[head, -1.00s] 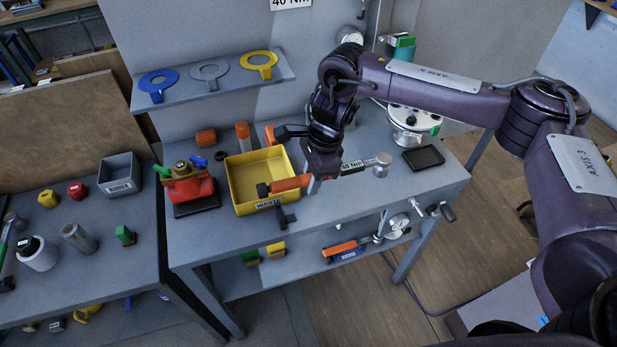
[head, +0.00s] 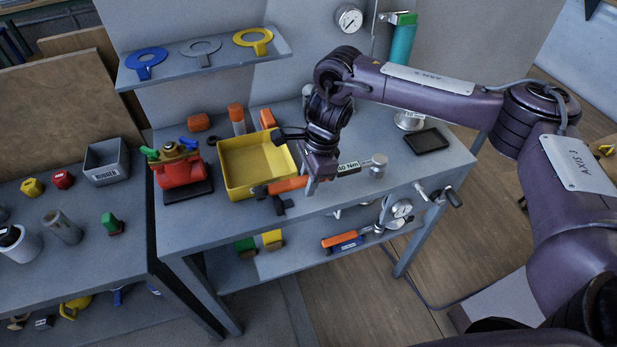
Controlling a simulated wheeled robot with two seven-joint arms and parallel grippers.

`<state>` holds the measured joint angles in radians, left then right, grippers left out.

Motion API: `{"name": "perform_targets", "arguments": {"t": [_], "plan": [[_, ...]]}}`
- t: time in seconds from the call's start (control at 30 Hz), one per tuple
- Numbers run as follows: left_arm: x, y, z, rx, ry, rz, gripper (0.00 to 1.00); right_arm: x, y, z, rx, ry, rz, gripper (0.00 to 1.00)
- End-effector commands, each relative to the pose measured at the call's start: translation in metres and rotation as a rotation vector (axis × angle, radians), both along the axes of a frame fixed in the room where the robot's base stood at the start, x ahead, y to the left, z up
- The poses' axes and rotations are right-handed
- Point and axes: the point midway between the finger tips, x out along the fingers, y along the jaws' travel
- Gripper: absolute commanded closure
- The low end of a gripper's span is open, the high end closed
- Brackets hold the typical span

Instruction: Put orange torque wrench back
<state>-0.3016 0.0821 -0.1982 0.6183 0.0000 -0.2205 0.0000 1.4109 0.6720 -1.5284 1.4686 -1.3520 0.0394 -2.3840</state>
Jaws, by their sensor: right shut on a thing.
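My right gripper (head: 313,187) is shut on the orange torque wrench (head: 287,185) near the inner end of its orange handle. The wrench lies roughly level, its handle pointing left and its "40 Nm" label and round silver head to the right. It is over the front part of the workbench (head: 225,222). The handle passes in front of the yellow bin and just above a black bracket (head: 281,206) at the bench's front edge; whether they touch is unclear. A second orange-handled wrench (head: 341,240) lies on the lower shelf. My left gripper is out of view.
The yellow bin (head: 237,192) stands behind the handle. A red valve (head: 181,172) is left of it. A black tray (head: 427,141) lies at the right. A crank handle (head: 447,195) sticks out at the right front.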

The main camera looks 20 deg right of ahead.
Motion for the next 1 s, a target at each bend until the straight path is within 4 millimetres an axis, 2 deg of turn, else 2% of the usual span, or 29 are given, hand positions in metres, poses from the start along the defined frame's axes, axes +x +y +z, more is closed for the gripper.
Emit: {"name": "perform_targets", "arguments": {"t": [1.0], "plan": [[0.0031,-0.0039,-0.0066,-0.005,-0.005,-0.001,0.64,0.0006,0.0004,-0.0073,0.001,-0.002,0.000,1.00]]}}
